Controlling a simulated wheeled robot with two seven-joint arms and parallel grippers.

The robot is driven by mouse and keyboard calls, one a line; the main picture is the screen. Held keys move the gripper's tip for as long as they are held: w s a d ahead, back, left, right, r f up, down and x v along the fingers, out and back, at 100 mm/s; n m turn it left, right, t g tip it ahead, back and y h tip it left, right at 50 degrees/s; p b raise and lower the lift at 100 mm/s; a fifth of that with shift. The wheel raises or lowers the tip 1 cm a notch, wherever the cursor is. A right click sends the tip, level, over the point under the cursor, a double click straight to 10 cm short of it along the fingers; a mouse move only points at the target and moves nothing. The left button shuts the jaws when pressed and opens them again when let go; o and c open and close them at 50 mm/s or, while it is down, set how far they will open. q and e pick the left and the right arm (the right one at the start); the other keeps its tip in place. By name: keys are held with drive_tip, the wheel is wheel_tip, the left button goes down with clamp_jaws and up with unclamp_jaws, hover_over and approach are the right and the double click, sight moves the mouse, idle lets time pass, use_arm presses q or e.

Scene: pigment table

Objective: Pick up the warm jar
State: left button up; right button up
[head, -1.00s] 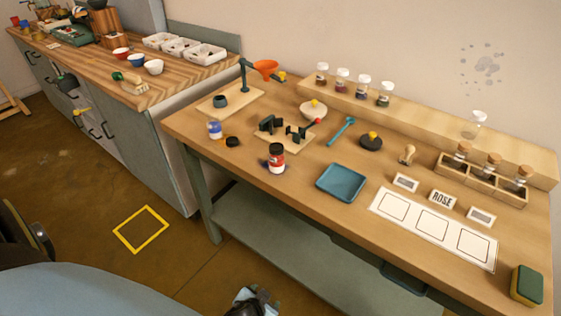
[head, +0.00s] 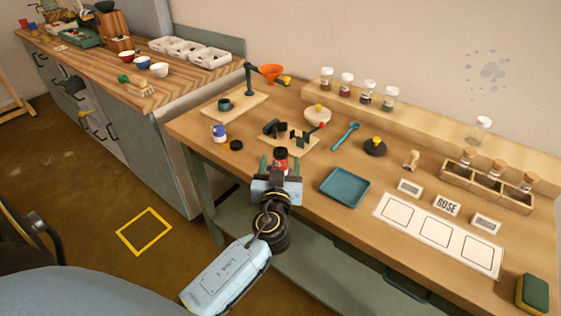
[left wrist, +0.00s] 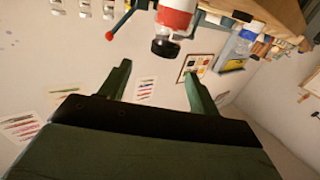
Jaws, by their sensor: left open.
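The jar with a red band and dark lid (head: 280,155) stands near the table's front edge. I take it for the warm jar, though I cannot read its label. My left gripper (head: 281,167) is open just in front of it, its lower part hidden by the gripper. In the left wrist view, which is upside down, the jar (left wrist: 175,15) shows red and white with its dark lid downward. It lies beyond the spread green fingers (left wrist: 160,85), and nothing is held. My right gripper is not in view.
A wooden stand with black holders (head: 292,142) is just behind the jar. A blue tray (head: 344,187) lies to the right.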

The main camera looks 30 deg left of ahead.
sight(280, 156)
use_arm(q)
drive_tip(key=shift+a+f+p+x, duration=0.1)
drive_tip(key=shift+f+p+x, duration=0.15)
drive_tip(key=shift+x, duration=1.4)
drive_tip(key=shift+a+f+p+x, duration=0.1)
drive_tip(key=shift+f+p+x, duration=0.1)
drive_tip(key=shift+x, duration=1.45)
drive_tip(key=shift+s, duration=0.1)
drive_tip(key=c, duration=1.1)
